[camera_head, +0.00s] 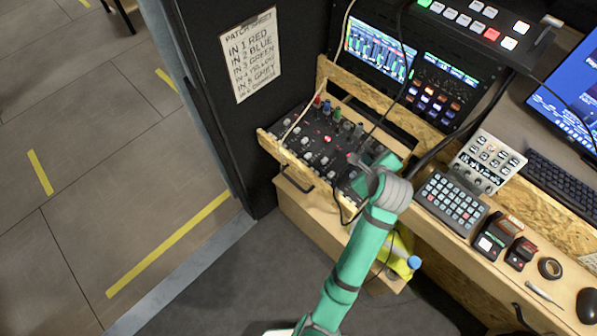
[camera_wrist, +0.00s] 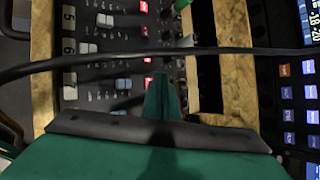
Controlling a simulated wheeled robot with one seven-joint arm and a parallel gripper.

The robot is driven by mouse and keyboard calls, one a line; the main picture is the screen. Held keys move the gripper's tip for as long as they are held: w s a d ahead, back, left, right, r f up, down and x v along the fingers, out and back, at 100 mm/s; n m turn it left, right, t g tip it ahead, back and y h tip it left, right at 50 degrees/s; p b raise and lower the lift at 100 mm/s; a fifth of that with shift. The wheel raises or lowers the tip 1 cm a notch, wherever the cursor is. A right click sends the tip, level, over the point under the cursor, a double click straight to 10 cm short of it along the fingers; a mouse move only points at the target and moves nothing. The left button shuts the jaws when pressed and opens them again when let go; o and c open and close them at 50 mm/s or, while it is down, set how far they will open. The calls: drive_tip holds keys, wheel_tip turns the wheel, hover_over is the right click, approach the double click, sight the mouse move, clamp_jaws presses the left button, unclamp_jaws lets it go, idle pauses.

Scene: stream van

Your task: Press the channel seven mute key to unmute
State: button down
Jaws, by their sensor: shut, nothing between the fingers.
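The audio mixer (camera_head: 318,142) is a dark panel with knobs, coloured plugs and small keys, set in a wooden frame. In the wrist view its panel (camera_wrist: 100,62) has a left strip of channel numbers; 5 and 6 are readable, and the lower labels are less clear. I cannot tell which one is the channel seven mute key. My green gripper (camera_wrist: 163,92) is shut and empty, its tip over the lower right part of the panel, beside a red light. In the head view my gripper (camera_head: 378,168) hides the mixer's right end.
A black cable (camera_wrist: 215,51) crosses the panel just beyond my fingertips. The mixer's wooden side rail (camera_wrist: 235,80) is close on the right. A rack screen (camera_head: 378,48), a keypad (camera_head: 450,201) and a small control box (camera_head: 487,160) stand nearby. The floor at left is open.

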drive_tip(key=shift+f, duration=0.2)
drive_tip(key=shift+f, duration=0.25)
drive_tip(key=shift+f, duration=0.3)
idle(0.8)
drive_tip(key=shift+r, duration=0.75)
wheel_tip(320, 180, up, 6)
idle(0.7)
drive_tip(key=shift+w, duration=0.15)
